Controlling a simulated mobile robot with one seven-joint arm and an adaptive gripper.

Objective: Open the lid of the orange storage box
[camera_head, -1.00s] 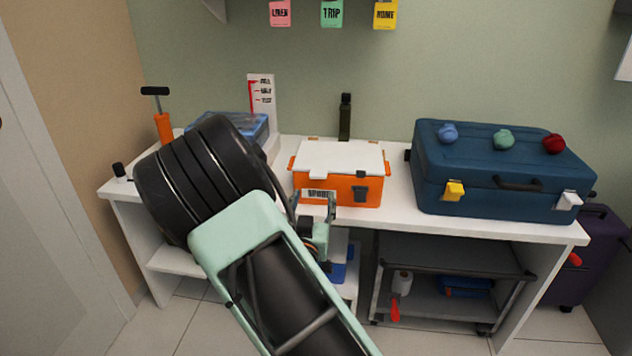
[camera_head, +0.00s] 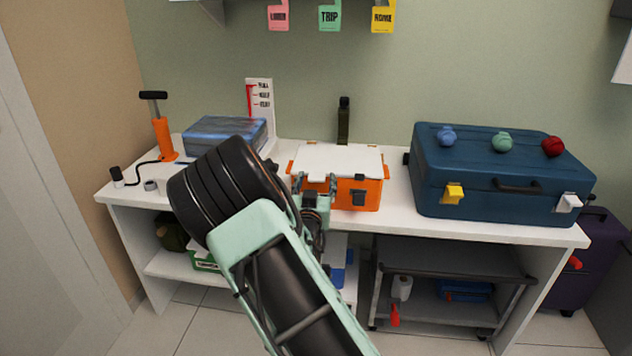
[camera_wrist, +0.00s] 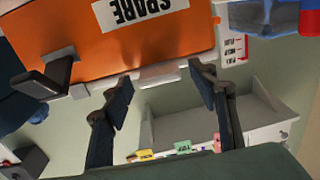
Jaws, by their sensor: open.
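The orange storage box (camera_head: 373,197) stands on the white bench with its white lid (camera_head: 345,157) lying flat and closed. A dark latch (camera_head: 358,198) is on its front, right of my gripper. My gripper (camera_head: 315,181) is open in front of the left half of the box, near lid height. In the wrist view the box (camera_wrist: 90,45) appears upside down with a "SPARE" label. A pale tab at the lid edge (camera_wrist: 160,77) shows between the open fingertips of my gripper (camera_wrist: 161,80). I cannot tell whether they touch it. The dark latch also shows there (camera_wrist: 48,78).
A blue suitcase (camera_head: 480,185) with several coloured knobs stands right of the box. A blue translucent case (camera_head: 225,133) and an orange pump (camera_head: 164,140) are at the left. A grey cart (camera_head: 450,262) is under the bench. Tags hang above.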

